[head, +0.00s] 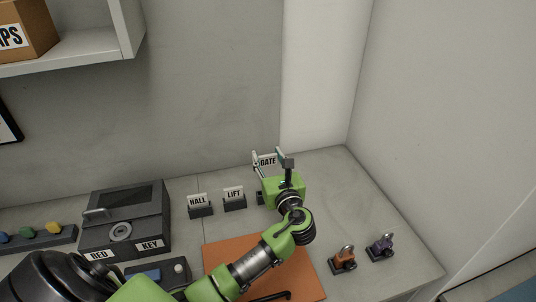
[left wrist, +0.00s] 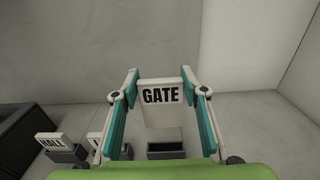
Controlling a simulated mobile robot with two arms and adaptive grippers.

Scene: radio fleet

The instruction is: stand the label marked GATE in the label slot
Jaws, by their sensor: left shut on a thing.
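The white GATE label (head: 267,161) is upright between the fingers of my left gripper (head: 272,158), which is shut on it. In the left wrist view the label (left wrist: 161,95) faces the camera between the teal finger pads. An empty dark label slot (left wrist: 165,149) shows below the label in that view, with a gap apparent between them. In the head view the slot (head: 260,197) is mostly hidden by my gripper. My right gripper is not in view.
The HALL label (head: 198,200) and LIFT label (head: 233,193) stand in holders to the left. A dark box (head: 125,220) with RED and KEY tags is farther left. An orange mat (head: 228,254) lies in front. Small orange (head: 343,261) and purple (head: 380,247) items stand right.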

